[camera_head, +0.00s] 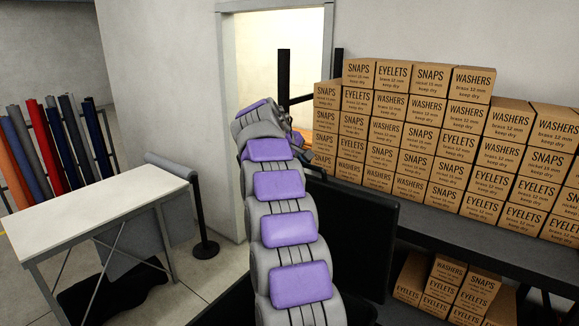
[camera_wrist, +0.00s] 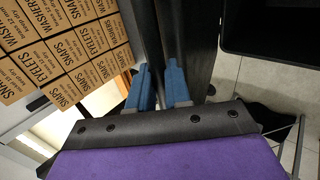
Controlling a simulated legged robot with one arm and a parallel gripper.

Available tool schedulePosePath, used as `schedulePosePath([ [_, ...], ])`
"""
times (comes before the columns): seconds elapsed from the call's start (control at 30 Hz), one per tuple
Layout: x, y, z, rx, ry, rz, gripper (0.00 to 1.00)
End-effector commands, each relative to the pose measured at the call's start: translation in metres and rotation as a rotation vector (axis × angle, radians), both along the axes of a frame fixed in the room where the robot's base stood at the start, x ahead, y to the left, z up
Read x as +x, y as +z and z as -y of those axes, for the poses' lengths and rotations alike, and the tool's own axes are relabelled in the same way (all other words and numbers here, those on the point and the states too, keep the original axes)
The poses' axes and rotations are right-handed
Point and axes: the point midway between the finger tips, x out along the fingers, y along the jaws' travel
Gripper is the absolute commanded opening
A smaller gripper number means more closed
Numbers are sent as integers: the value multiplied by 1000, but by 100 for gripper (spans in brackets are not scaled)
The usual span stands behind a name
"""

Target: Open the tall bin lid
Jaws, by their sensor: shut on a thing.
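The tall bin's lid (camera_head: 360,235) shows in the head view as a black flat panel standing steeply tilted, just right of my arm. A small dark handle-like piece sits at its upper left edge. My gripper is mostly hidden behind my arm in the head view. In the wrist view my gripper (camera_wrist: 158,88) has its two blue fingers on either side of a dark bar-like part, which I take to be the lid's handle. The contact itself is dark and hard to make out. The bin body is mostly hidden behind my arm.
Stacked cardboard boxes (camera_head: 400,130) fill a dark shelf (camera_head: 470,245) on the right, with more boxes underneath. A white-topped table (camera_head: 95,208) and fabric rolls (camera_head: 50,150) stand left. A black post (camera_head: 203,220) stands by the doorway.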

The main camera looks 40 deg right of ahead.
Motion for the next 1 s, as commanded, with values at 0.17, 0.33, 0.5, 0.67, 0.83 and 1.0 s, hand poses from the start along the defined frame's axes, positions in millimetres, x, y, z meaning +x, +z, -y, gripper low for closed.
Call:
schedulePosePath([
  [0.17, -3, -13, 7, 17, -13, -23, 0],
  [0.33, -4, -14, 8, 18, -14, -24, 0],
  [0.5, -4, -15, 9, 19, -15, -26, 21],
  [0.67, -3, -12, 6, 15, -11, -21, 36],
  [0.83, -2, -9, -2, 9, -10, -19, 38],
  [1.0, -1, -6, -8, 4, -7, -16, 38],
])
